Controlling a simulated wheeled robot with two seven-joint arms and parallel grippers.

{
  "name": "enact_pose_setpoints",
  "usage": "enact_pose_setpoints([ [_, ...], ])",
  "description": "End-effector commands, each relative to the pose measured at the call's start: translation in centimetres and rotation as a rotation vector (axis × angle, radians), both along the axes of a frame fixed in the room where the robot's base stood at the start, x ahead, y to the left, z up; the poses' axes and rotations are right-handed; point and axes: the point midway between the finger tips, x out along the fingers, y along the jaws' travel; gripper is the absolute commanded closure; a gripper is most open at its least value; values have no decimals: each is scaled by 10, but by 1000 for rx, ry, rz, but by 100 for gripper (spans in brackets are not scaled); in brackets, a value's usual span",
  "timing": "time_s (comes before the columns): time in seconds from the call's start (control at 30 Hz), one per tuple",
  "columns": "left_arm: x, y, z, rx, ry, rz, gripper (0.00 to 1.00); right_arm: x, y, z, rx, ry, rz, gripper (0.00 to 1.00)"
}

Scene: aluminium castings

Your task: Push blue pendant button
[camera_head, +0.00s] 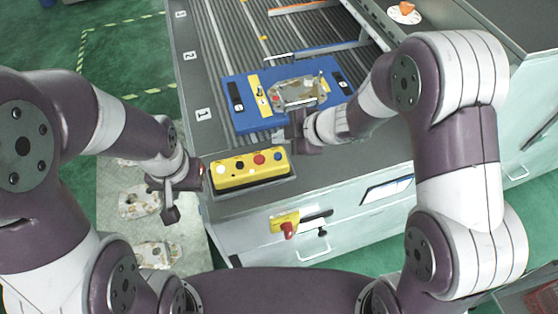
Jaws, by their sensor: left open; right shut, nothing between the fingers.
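The yellow pendant (252,177) lies on the grey front ledge of the machine. Its top carries a row of round buttons, among them a blue button (240,165) and a larger red button (259,159). Nothing covers the blue button. My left gripper (175,205) is open and empty, left of the pendant and apart from it, pointing down beside the machine's edge. My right gripper (296,132) is shut and empty, behind and to the right of the pendant, near the front edge of the blue fixture plate. Its fingertips are hard to make out.
The blue plate (240,122) bears a metal casting (298,92). A slatted conveyor bed (235,45) runs behind it. A yellow switch with a red knob (286,224) is on the cabinet front. Pale castings (140,201) lie low at left.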

Motion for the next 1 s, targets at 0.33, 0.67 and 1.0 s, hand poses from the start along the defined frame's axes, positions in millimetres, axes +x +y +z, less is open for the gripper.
enact_pose_setpoints([
  [0.33,0,0,-33,0,0,0,44,0,0,-37,0,-2,1,100],
  [0.67,0,0,-32,0,0,0,44,0,0,-36,0,-1,1,100],
  [1.0,0,0,-32,0,0,0,44,0,0,-36,0,-1,1,100],
])
